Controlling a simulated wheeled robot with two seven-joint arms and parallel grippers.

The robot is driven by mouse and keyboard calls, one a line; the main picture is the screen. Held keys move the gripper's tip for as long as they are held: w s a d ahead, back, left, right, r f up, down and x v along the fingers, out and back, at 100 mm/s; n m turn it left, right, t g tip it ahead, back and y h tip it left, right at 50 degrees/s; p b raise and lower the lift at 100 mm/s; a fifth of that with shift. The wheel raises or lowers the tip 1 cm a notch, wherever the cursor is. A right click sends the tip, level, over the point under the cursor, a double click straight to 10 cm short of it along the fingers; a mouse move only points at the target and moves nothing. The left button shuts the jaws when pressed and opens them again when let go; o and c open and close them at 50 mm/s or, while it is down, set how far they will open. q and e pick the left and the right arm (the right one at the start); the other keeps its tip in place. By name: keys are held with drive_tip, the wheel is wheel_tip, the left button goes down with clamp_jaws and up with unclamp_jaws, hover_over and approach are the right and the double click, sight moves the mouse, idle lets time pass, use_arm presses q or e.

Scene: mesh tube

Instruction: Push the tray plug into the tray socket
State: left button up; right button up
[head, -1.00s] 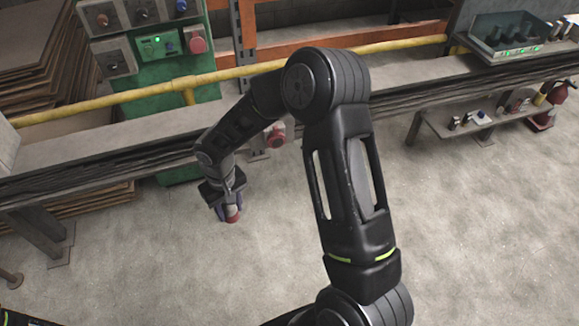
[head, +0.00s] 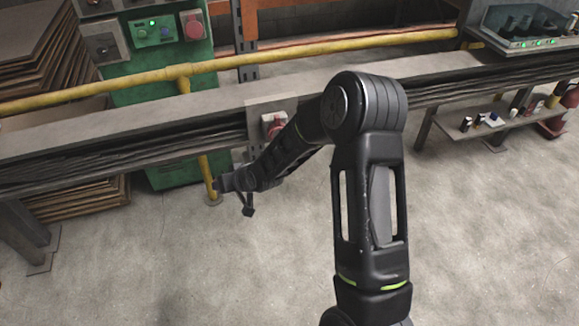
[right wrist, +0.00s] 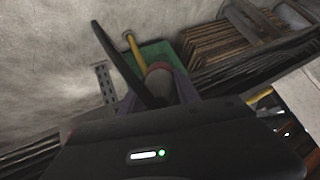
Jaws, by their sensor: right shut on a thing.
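The tray socket (head: 273,124), red on a grey plate, sits on the front edge of the long cable tray, partly covered by my right arm. My right gripper (head: 226,183) is below and left of it, just under the tray, apart from the socket. In the right wrist view, its fingers (right wrist: 158,92) are shut around the plug (right wrist: 159,72), a rounded grey piece with a dull reddish edge. The plug's front is hard to make out there, and I cannot make the plug out in the head view. My left gripper is out of view.
A yellow pipe (head: 110,96) runs along the tray (head: 130,118) and drops beside my gripper. Behind stands a green cabinet (head: 165,60) with another red socket (head: 192,25). A low shelf (head: 480,128) holds small items at right. The floor in front is clear.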

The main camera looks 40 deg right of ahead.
drive_tip(key=s+d+f+m+t+h+b, duration=0.1)
drive_tip(key=d+m+t+h+b, duration=0.5)
drive_tip(key=d+b, duration=0.8)
drive_tip(key=s+d+t+h, duration=0.1)
drive_tip(key=d+t, duration=0.1)
drive_tip(key=d, duration=0.5)
drive_tip(key=shift+d, duration=0.2)
drive_tip(key=shift+w+f+b, duration=0.1)
drive_tip(key=shift+w+b, duration=0.15)
drive_tip(key=shift+b, duration=0.05)
drive_tip(key=shift+b+x, duration=0.3)
drive_tip(key=shift+x, duration=2.4)
drive_tip(key=shift+d, duration=0.15)
drive_tip(key=shift+b, duration=0.7)
drive_tip(key=shift+w+d+b, duration=0.15)
drive_tip(key=shift+w+b, duration=0.2)
drive_tip(key=shift+w, duration=0.2)
drive_tip(key=o, duration=1.3)
